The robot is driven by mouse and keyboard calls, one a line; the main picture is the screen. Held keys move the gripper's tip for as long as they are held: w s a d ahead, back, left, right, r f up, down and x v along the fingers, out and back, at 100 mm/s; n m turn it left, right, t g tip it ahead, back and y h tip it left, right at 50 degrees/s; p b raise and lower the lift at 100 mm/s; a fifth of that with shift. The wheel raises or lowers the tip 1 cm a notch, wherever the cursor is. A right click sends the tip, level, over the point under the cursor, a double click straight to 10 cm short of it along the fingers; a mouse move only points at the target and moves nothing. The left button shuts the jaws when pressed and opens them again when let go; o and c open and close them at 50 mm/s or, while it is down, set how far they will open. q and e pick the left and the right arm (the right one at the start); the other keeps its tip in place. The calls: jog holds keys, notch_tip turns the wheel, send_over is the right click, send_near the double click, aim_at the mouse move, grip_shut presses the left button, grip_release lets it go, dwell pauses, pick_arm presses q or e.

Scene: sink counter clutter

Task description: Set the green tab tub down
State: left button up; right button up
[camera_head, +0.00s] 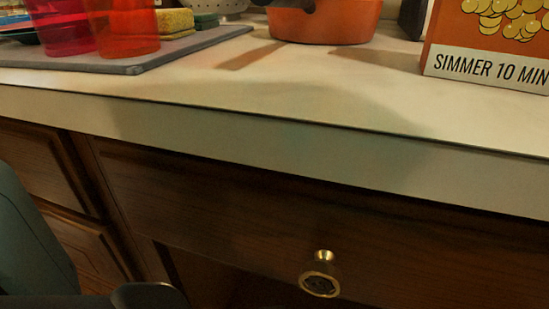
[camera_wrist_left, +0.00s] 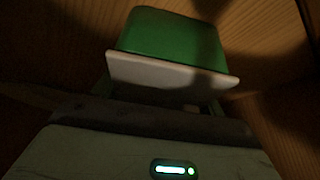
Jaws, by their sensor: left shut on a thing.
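The green tab tub (camera_wrist_left: 172,38) shows in the left wrist view, with a white rim or lid (camera_wrist_left: 170,72) on the side facing the camera. My left gripper (camera_wrist_left: 160,97) is shut on it, with its fingers mostly hidden behind the white part. Wood surrounds the tub in that dark view, and I cannot tell whether the tub touches it. The tub does not show in the head view, where only parts of my left arm show at the lower left. My right gripper is not in view.
In the head view, the pale counter (camera_head: 290,95) has clear room in front. A grey mat (camera_head: 110,66) holds a pink cup (camera_head: 62,25), a red cup (camera_head: 127,25) and sponges. An orange pot (camera_head: 325,24) and orange box (camera_head: 485,45) stand behind.

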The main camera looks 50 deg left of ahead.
pick_arm(q)
jog(key=o, duration=1)
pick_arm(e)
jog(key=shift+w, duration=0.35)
pick_arm(q)
jog(key=shift+o, duration=0.2)
jog(key=shift+r, duration=0.3)
jog(key=p+v, duration=0.6)
jog(key=v, duration=0.5)
jog(key=shift+w, duration=0.1)
jog(key=shift+d+r+p, duration=0.1)
jog(key=shift+r+p, duration=0.2)
jog(key=shift+r, duration=0.05)
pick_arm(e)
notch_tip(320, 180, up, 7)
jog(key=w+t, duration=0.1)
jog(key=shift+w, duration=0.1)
